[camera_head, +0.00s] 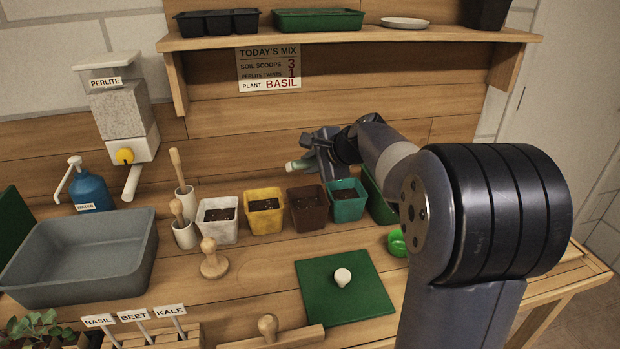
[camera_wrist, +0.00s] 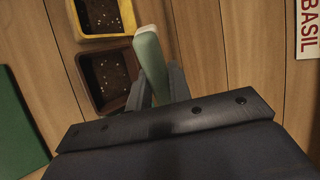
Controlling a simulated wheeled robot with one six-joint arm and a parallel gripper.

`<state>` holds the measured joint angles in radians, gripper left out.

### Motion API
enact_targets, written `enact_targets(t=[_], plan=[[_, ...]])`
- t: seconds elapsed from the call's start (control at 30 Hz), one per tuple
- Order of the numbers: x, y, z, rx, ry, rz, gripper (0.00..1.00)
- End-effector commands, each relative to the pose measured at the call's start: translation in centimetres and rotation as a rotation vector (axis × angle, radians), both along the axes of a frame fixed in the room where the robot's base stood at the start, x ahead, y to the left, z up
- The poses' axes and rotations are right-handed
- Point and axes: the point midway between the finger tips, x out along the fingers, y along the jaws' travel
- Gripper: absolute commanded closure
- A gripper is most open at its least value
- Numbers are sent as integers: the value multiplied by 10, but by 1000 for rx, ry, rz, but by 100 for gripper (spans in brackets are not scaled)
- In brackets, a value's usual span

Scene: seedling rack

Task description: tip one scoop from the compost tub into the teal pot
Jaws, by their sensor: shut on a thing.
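The teal pot (camera_head: 347,212) stands at the right end of the pot row, with dark soil showing inside. My gripper (camera_head: 312,162) is above and behind the brown and teal pots. It is shut on a pale green, pale-tipped handle (camera_wrist: 149,57), which looks like the scoop's. The handle also shows in the head view (camera_head: 296,165), pointing left. The scoop's bowl and any load in it are hidden. A dark green container wall (camera_head: 374,203), perhaps the compost tub, shows right of the teal pot. My arm covers most of it, and its contents are hidden.
Brown (camera_head: 308,217), yellow (camera_head: 265,221) and white (camera_head: 217,230) pots stand left of the teal pot. A bright green round thing (camera_head: 396,243) is partly behind my arm. A green board (camera_head: 322,290) with a white knob lies in front. A shelf (camera_head: 350,35) runs overhead.

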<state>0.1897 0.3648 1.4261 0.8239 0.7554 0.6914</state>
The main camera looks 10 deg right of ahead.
Motion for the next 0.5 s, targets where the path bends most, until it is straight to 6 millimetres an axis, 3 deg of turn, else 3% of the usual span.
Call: enact_targets(t=[0.5], plan=[[-4, -5, -3, 104, -162, -43, 100]])
